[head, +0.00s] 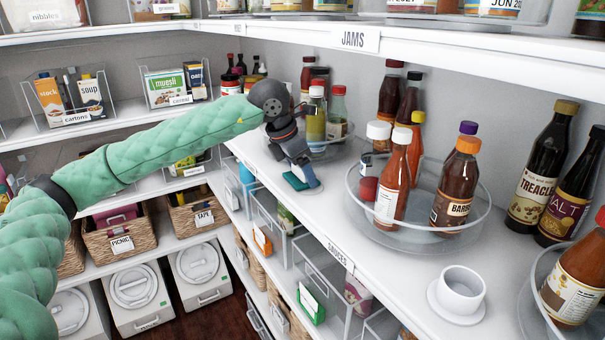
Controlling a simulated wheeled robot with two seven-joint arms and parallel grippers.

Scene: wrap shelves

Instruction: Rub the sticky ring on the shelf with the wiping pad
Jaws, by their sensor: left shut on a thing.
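My left gripper (297,168) reaches in from the left on a green-sleeved arm and is low over the sauces shelf (345,220). It is shut on the wiping pad (302,177), a small teal and white block. The pad is at the shelf surface near its front edge; whether it presses on it I cannot tell. No sticky ring can be made out; it may be hidden under the pad or gripper. My right gripper is not in view.
A clear turntable (417,234) with several bottles stands right of the pad. Another turntable (338,147) with bottles is just behind the gripper. The jams shelf (353,38) overhangs above.

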